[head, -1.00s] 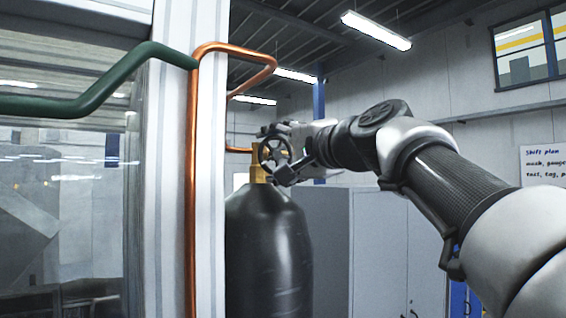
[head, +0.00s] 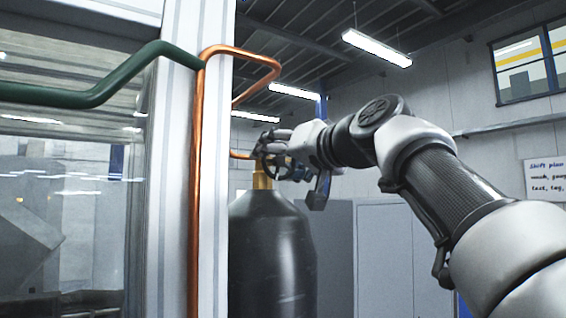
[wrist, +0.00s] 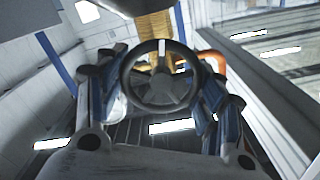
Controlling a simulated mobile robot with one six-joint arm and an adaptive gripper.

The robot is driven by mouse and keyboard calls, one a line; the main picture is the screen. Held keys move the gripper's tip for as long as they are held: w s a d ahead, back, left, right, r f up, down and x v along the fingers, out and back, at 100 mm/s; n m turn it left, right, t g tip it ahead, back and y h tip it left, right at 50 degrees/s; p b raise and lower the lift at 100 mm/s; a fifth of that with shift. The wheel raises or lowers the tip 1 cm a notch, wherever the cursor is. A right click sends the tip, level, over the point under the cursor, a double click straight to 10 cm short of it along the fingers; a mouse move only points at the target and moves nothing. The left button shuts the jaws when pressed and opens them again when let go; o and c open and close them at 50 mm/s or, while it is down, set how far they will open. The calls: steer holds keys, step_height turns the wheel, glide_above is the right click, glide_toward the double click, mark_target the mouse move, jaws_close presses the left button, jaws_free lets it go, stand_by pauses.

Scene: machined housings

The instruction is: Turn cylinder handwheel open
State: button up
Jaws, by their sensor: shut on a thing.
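The black gas cylinder (head: 270,250) stands upright beside the white post, with a brass valve (head: 261,178) on top. The dark spoked handwheel shows in the wrist view (wrist: 160,76), between the fingers of my gripper (wrist: 160,90), one on each side of its rim. In the head view my gripper (head: 281,160) is at the valve on top of the cylinder, shut on the handwheel. The gripper partly hides the wheel in the head view. The brass valve body (wrist: 156,26) shows behind the wheel in the wrist view.
A copper pipe (head: 197,200) runs up the white post (head: 218,230) and bends near the valve. A green pipe (head: 90,98) crosses the glazed panel at left. Grey cabinets (head: 384,250) stand behind the cylinder at right.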

steer(key=shift+n, duration=0.5)
steer(key=o, duration=1.1)
steer(key=v, duration=1.2)
